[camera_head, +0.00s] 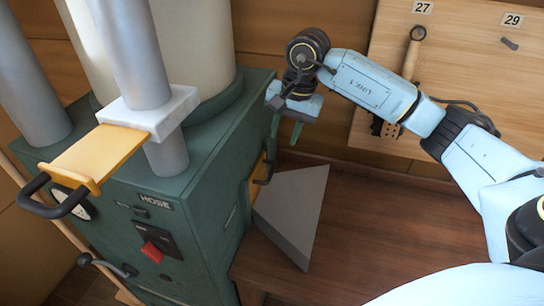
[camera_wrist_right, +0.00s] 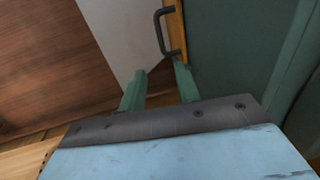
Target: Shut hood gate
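A yellow gate plate (camera_head: 255,182) with a dark handle (camera_head: 265,168) is on the right side of the green machine, beside a grey wedge-shaped hood (camera_head: 292,205). The right wrist view also shows this plate (camera_wrist_right: 176,28), its black handle (camera_wrist_right: 162,32) and the hood (camera_wrist_right: 122,35). My right gripper (camera_head: 285,134) is above the handle in the head view. Its green fingers (camera_wrist_right: 159,90) are apart and empty, with the handle beyond the tips. A second yellow gate plate (camera_head: 95,158) with a black handle sticks out of a pale block on a pipe. My left gripper is not in view.
The green machine (camera_head: 190,185) carries a HOSE label (camera_head: 155,202), a red switch (camera_head: 152,252) and grey pipes. A wooden tool board (camera_head: 470,75) stands behind my right arm. The brown wooden surface (camera_head: 355,220) right of the hood is clear.

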